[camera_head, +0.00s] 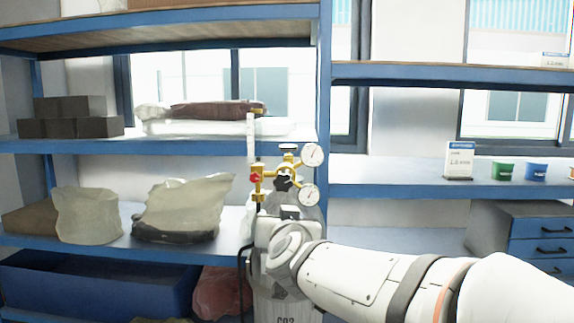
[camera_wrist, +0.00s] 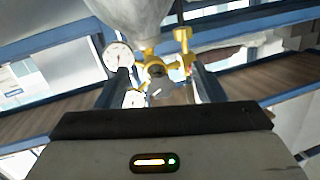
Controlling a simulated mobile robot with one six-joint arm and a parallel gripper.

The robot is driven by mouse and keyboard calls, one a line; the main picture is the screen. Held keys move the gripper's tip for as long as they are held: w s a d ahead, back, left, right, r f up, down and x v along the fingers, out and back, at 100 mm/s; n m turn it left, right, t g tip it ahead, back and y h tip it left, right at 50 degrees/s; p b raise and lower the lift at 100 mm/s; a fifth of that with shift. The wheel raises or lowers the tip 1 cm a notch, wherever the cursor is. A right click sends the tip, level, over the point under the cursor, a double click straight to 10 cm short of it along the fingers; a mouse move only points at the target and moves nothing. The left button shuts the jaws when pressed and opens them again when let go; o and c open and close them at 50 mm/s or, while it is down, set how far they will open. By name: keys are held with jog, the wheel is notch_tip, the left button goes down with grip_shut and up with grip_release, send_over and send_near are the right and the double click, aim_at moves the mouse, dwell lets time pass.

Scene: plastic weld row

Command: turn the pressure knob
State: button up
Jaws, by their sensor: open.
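The brass pressure regulator (camera_head: 268,170) sits on top of a grey gas cylinder (camera_head: 272,302) marked CO2. Its black knob (camera_head: 283,183) faces forward, between an upper gauge (camera_head: 312,154) and a lower gauge (camera_head: 308,194). A small red part (camera_head: 255,178) is at its left. The knob shows between the fingers with gaps on both sides; I cannot tell how deep the fingers reach. In the head view, my wrist covers part of the cylinder.
Blue shelves (camera_head: 200,147) stand behind and to the left, holding plastic bags (camera_head: 185,205) and dark boxes (camera_head: 70,118). At right, a shelf holds a sign (camera_head: 460,159) and a green cup (camera_head: 502,170) above a drawer unit (camera_head: 535,228). A black hose hangs left of the cylinder.

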aim_at(283, 184)
jog(key=w+r+h, duration=0.1)
jog(key=w, duration=0.2)
jog(key=w+r+m+t+h+p, duration=0.1)
jog(key=w+r, duration=0.1)
jog(key=w, duration=0.1)
jog(key=w+r+m+h+p, duration=0.1)
jog(key=w+r, duration=0.1)
jog(key=w, duration=0.1)
jog(key=shift+a, duration=0.15)
